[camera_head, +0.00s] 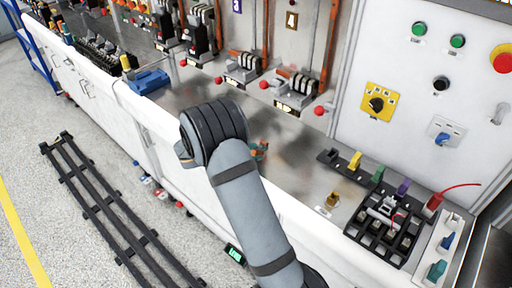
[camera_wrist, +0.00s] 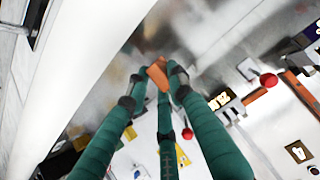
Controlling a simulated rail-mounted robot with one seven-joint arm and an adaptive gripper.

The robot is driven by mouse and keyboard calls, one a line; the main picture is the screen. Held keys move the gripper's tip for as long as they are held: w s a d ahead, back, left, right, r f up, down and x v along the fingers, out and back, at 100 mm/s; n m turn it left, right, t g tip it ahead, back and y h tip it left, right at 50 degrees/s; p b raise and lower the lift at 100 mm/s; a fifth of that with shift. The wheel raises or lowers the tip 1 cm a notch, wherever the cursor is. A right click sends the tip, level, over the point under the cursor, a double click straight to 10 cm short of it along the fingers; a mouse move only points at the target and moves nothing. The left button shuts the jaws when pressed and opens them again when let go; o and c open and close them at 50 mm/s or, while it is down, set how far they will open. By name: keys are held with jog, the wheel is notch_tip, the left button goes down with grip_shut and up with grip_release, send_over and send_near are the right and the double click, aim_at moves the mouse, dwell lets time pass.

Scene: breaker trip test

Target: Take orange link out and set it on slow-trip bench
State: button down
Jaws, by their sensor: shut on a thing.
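The orange link (camera_wrist: 157,75) is between the tips of my gripper (camera_wrist: 157,80) in the wrist view. My gripper's green fingers are shut on it. In the head view my arm hides most of my gripper; a small orange and green bit (camera_head: 259,150) shows just right of the wrist, over the metal worktop. The worktop (camera_head: 290,150) runs along the wall, with breaker stations under plates marked 3 (camera_head: 237,6) and 4 (camera_head: 291,20). I cannot tell which place is the slow-trip bench. Whether the link touches the worktop is unclear.
A blue box (camera_head: 150,81) sits at the left. Red knobs (camera_head: 319,111) stick out along the back. The mid worktop looks clear.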

dwell(0.3)
jog(key=c, duration=1.5)
grip_release()
jog(key=shift+c, duration=0.2)
jog(key=shift+o, duration=0.5)
jog(key=v, duration=1.2)
jog(key=shift+f, duration=0.2)
